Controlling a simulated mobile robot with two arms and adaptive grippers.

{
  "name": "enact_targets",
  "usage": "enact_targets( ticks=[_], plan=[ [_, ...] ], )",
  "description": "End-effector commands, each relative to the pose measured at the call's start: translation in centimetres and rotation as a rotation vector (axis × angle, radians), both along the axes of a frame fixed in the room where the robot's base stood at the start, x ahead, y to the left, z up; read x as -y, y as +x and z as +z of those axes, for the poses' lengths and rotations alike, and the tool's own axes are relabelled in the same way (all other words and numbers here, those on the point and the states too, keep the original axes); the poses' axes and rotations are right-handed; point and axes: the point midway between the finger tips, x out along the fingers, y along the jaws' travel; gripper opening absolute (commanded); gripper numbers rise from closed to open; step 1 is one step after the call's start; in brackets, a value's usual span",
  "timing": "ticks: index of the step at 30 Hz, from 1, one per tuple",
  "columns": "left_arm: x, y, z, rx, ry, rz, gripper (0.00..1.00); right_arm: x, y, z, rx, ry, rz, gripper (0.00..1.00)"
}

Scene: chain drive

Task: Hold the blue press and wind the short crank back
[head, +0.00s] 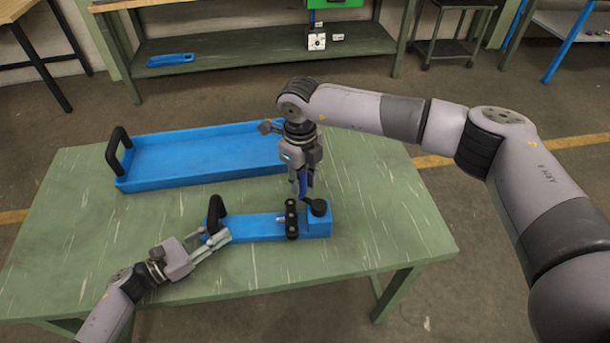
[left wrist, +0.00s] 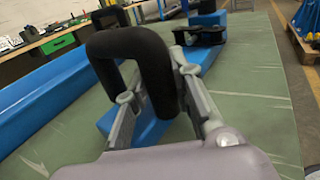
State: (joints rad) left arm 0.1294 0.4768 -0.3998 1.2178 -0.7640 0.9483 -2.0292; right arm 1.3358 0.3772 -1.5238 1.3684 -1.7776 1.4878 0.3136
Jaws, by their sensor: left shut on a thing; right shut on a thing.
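The blue press (head: 262,228) lies on the green table, with a black loop handle (head: 217,207) at its left end. A black roller piece (head: 291,220) and a round black knob (head: 319,208) sit at its right end. My left gripper (head: 220,238) is shut on the black handle, which stands between its fingers in the left wrist view (left wrist: 158,75). My right gripper (head: 303,188) points down over the right end, shut on a slim blue upright part (head: 303,182) that seems to be the short crank. Its fingers hide most of that part.
A long blue tray (head: 205,178) with a black handle lies behind the press on the green table (head: 390,220). The table's right side and front are clear. A green workbench (head: 260,47) stands behind, with a blue item (head: 170,60) on its lower shelf.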

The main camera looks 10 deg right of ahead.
Motion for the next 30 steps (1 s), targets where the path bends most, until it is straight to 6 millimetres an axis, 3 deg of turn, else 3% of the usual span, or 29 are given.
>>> enact_targets(
  ticks=[12,30],
  plan=[
    [0.0,0.1,0.0,-0.001,0.0,0.003,0.0,-1.2,-1.9,0.0,-0.002,0.004,0.4,0.0],
    [0.0,0.1,0.0,-0.001,0.0,0.004,0.0,-1.1,-4.7,0.1,0.0,0.003,0.968,0.0]
  ],
)
